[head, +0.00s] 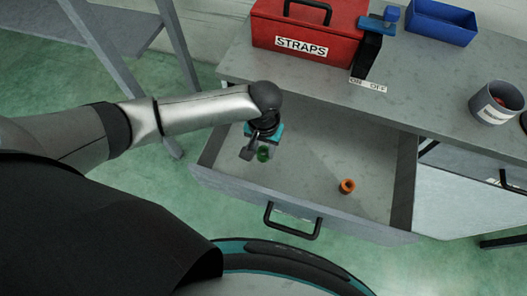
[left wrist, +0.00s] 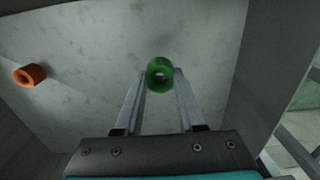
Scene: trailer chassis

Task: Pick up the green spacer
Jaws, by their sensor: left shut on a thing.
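The green spacer (head: 263,154) is a short ring with a hole, held at the fingertips of my left gripper (head: 257,150) over the left part of the open drawer. In the left wrist view the green spacer (left wrist: 160,75) sits between the two finger ends, and my left gripper (left wrist: 160,82) is shut on it. The fingers touch it on both sides. I cannot tell how far it is above the drawer floor. My right gripper is not in view.
An orange spacer (head: 347,186) lies in the open drawer (head: 330,165), right of the gripper; it also shows in the left wrist view (left wrist: 30,75). On the bench stand a red STRAPS box (head: 330,40), a switch lever (head: 372,45), a blue bin (head: 442,22) and a grey pot (head: 495,103).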

